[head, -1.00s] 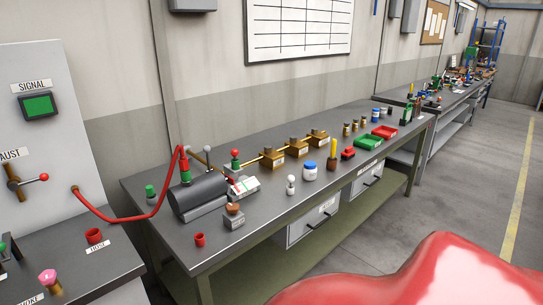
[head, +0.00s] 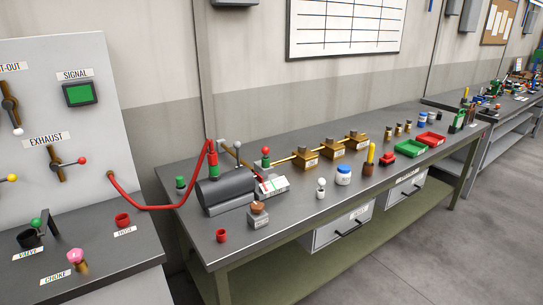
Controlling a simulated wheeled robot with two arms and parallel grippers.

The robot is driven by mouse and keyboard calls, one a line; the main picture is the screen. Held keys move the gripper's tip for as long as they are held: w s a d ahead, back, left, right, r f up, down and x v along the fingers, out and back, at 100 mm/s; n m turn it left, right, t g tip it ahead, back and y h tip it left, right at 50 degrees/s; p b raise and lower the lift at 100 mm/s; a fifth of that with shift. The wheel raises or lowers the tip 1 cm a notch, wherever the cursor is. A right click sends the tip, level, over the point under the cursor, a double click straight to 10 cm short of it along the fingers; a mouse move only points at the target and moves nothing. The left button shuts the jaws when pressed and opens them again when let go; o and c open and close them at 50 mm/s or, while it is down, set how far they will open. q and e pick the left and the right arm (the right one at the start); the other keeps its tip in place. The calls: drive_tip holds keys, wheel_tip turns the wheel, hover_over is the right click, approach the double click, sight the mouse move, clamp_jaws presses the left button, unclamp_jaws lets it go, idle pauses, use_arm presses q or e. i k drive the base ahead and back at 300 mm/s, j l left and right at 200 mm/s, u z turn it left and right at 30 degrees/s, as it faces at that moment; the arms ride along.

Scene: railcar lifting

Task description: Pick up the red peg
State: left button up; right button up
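Neither of my grippers is in view. No plain peg stands out for certain. A small red cylinder (head: 222,236) with a dark top stands on the workbench (head: 300,215) near its front left corner. Another red cylinder, a red socket (head: 123,219), stands behind the HOSE label on the grey console at the left. A red-topped green fitting (head: 213,160) sits on the dark grey tank (head: 226,190), with a red hose (head: 150,207) running from it to the panel.
The control panel (head: 70,110) has levers and a green SIGNAL screen. Brass blocks (head: 332,148), a blue-lidded jar (head: 343,175), a green tray (head: 410,147) and a red tray (head: 430,139) stand along the bench. Open floor (head: 430,250) lies at the right.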

sight(266, 150)
drive_tip(key=i+l+u, duration=0.2)
drive_tip(key=i+l, duration=0.25)
drive_tip(key=i+l+u, duration=0.2)
drive_tip(key=i+l, duration=0.25)
drive_tip(key=l, duration=0.15)
